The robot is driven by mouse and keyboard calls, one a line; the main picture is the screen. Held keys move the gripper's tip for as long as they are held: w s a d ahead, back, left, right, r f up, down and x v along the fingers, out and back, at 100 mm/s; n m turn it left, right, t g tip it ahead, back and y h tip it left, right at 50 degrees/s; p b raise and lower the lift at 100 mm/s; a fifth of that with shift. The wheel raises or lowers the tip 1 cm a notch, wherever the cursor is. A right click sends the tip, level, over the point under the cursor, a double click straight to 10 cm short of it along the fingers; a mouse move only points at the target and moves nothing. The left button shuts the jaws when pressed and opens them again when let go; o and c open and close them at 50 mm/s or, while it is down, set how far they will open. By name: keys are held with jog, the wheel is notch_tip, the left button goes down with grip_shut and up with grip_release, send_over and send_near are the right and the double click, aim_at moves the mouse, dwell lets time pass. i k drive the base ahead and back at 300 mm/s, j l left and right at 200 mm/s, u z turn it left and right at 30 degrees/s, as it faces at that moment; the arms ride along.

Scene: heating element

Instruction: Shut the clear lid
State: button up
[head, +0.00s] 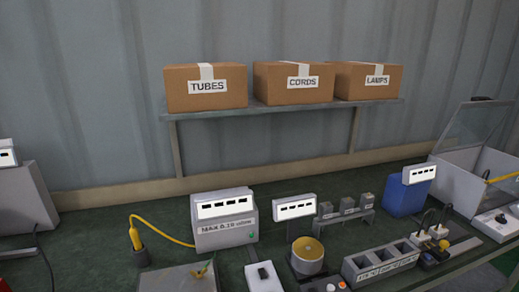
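The clear lid (474,126) is at the right side of the head view. It is see-through with a thin frame and stands raised, tilted up over a light grey box (456,187). The box is open at the top, and its right part is cut off by the picture edge. A yellow cable (503,177) shows at the box's right part. My gripper is not in view.
A green bench carries a meter box (223,221), a small display (295,207), a blue box (405,198) and a socket strip (382,262) with plugs and cords near the grey box. A shelf (285,108) above holds cartons labelled TUBES, CORDS and LAMPS.

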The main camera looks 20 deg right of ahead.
aim_at(469, 123)
jog(key=l+u, duration=0.1)
jog(key=l, duration=0.55)
jog(key=l+u, duration=0.1)
jog(key=l, duration=0.55)
jog(key=k+l+u, duration=0.1)
jog(key=l, duration=0.55)
jog(key=k+l+u, duration=0.15)
jog(key=l, duration=0.45)
jog(key=k+l+u, duration=0.1)
jog(key=l, duration=0.55)
jog(key=k+l+u, duration=0.1)
jog(key=l, duration=0.5)
jog(key=k+l+u, duration=0.1)
jog(key=l, duration=0.5)
jog(key=k+l+u, duration=0.1)
jog(key=k+l, duration=0.15)
jog(key=l, duration=0.35)
jog(key=k+l, duration=0.1)
jog(key=l, duration=0.35)
jog(key=l+u, duration=0.1)
jog(key=l, duration=0.4)
jog(key=k+l, duration=0.15)
jog(key=l, duration=0.3)
